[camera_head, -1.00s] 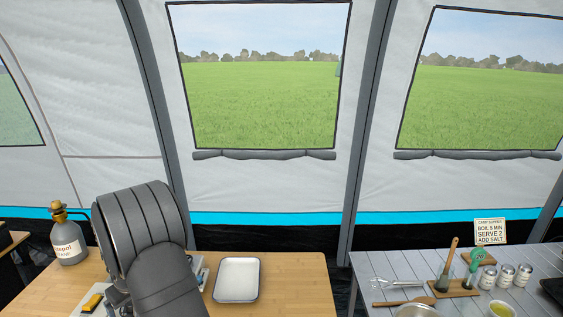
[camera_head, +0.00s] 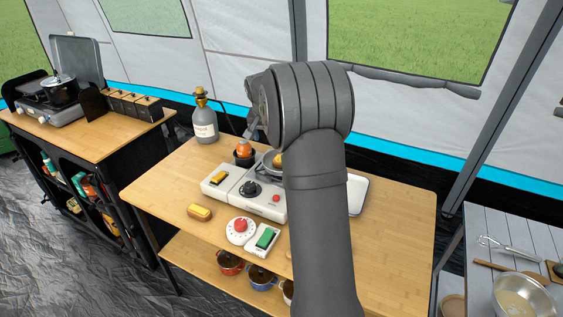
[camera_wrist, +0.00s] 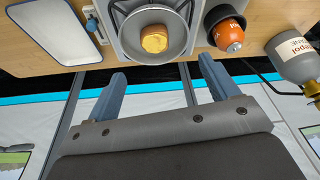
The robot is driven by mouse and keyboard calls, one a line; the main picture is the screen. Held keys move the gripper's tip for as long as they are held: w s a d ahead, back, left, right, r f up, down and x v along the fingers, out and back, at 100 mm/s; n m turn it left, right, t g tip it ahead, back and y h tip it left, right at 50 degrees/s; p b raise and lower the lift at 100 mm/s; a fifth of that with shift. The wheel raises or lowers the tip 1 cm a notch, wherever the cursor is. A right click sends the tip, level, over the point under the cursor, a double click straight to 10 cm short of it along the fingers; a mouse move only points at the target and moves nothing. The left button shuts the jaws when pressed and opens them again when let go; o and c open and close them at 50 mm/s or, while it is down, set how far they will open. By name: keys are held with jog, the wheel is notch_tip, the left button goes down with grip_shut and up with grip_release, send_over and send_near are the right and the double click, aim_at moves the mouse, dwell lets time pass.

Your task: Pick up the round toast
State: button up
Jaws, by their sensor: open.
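The round toast (camera_wrist: 154,39) is a small golden disc lying in a grey pan (camera_wrist: 153,56) in the wrist view. In the head view only an edge of the toast (camera_head: 278,160) shows beside my arm, with part of the pan (camera_head: 268,167). My gripper (camera_wrist: 158,70) is open and empty. In the wrist view its two blue-grey fingers are spread, with the tips below the toast in the picture, one to each side. The toast is apart from both fingers.
An orange canister (camera_wrist: 229,34) in a black holder and a grey bottle (camera_wrist: 293,60) stand right of the pan in the wrist view. A white tray (camera_wrist: 48,30) lies left.

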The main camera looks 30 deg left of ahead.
jog(key=shift+m+h, duration=0.3)
jog(key=shift+m, duration=0.6)
jog(key=x, duration=0.3)
jog(key=w+x, duration=0.1)
jog(key=x, duration=0.2)
jog(key=w+d+x, duration=0.1)
jog(key=x, duration=0.2)
jog(key=shift+w+d, duration=0.1)
jog(key=shift+a+x, duration=0.2)
jog(key=shift+x, duration=1.15)
jog(key=shift+a+x, duration=0.2)
jog(key=shift+x, duration=1.1)
jog(key=c, duration=1.1)
jog(key=shift+c, duration=0.2)
